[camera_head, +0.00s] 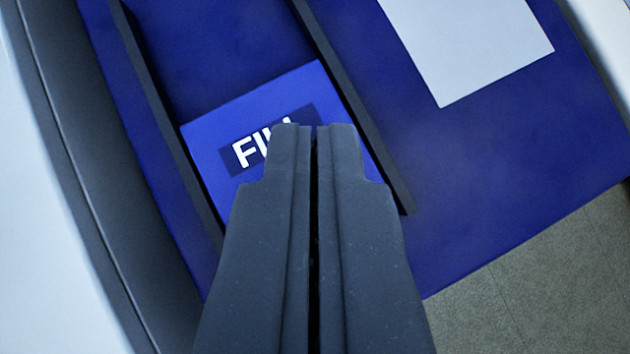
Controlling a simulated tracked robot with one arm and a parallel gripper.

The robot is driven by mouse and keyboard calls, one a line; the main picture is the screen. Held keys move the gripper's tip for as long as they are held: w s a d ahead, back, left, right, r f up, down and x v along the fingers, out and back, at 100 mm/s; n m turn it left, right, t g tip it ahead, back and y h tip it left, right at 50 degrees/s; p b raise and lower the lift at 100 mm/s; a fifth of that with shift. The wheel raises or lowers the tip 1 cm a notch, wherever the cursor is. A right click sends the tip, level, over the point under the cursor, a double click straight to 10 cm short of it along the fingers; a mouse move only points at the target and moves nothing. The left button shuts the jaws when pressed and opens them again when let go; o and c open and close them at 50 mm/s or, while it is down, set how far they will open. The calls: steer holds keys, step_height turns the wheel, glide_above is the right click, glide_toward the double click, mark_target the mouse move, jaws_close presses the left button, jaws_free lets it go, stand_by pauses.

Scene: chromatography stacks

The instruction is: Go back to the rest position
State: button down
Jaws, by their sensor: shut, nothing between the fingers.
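My gripper (314,128) reaches up from the bottom middle of the view. Its two dark grey fingers are together, with only a thin dark slit between them, and they hold nothing. Behind the fingertips is a bright blue block or panel (215,140) with a dark label and white letters that begin "FI"; the fingers hide the rest of the word. I cannot tell whether the fingertips touch it.
The blue panel lies between two dark rails, left (165,120) and right (352,100), on a dark blue surface (480,170). A pale grey rectangle (470,45) is at upper right. A dark-edged white wall (40,230) borders the left. Grey floor (545,285) shows at lower right.

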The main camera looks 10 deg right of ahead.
steer(key=s+a+r+t, duration=0.1)
steer(key=s+r, duration=0.3)
steer(key=r, duration=1)
steer(key=s+a+r+n+t+y+p, duration=0.1)
steer(key=s+r, duration=0.4)
steer(key=r, duration=1)
steer(key=s+a+r+t, duration=0.2)
steer(key=s+r+t, duration=0.2)
steer(key=r, duration=1.1)
steer(key=shift+s+a+n+t, duration=0.35)
steer(key=shift+n+t, duration=0.05)
steer(key=shift+t, duration=0.1)
